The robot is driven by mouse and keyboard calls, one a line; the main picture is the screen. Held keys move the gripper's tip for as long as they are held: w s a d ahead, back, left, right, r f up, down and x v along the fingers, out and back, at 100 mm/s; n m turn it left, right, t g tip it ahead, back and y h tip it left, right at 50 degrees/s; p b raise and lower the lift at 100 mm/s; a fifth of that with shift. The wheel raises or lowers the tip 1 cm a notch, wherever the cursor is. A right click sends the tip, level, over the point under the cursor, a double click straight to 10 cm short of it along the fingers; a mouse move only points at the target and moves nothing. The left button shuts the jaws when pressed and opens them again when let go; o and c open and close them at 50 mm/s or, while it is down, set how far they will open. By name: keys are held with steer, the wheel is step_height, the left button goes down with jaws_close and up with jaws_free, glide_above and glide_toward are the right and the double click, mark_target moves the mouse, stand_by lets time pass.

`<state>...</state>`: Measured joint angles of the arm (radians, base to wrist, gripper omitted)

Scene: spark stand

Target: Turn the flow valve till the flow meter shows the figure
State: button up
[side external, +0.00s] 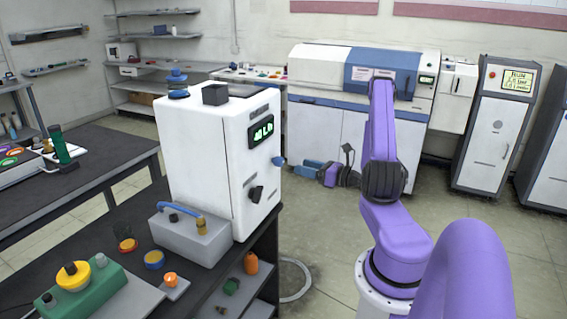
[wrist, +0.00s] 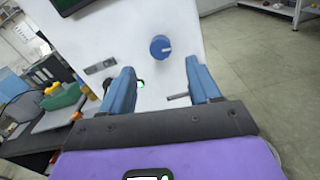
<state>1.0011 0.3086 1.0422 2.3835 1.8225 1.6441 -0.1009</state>
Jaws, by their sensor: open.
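A white cabinet (side external: 205,150) stands on the dark bench. Its green lit display (side external: 262,132) seems to read about 40 L/h, but the digits are small. A blue knob (side external: 279,161) sticks out at the cabinet's right edge, and a black knob (side external: 256,193) sits below the display. In the wrist view, a round blue knob (wrist: 161,47) with a pale pointer line is on the white face, beyond my gripper (wrist: 160,66). The gripper's two blue fingers are open, apart and empty, with the knob seen between and above the tips. The gripper is not visible in the side view.
A grey box with a blue hose (side external: 188,238) stands before the cabinet. A green block with a yellow button (side external: 82,283) lies at front left. Open floor lies right of the bench.

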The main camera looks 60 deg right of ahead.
mark_target(282, 161)
steer(key=w, duration=0.8)
steer(key=shift+w, duration=0.25)
steer(key=c, duration=1)
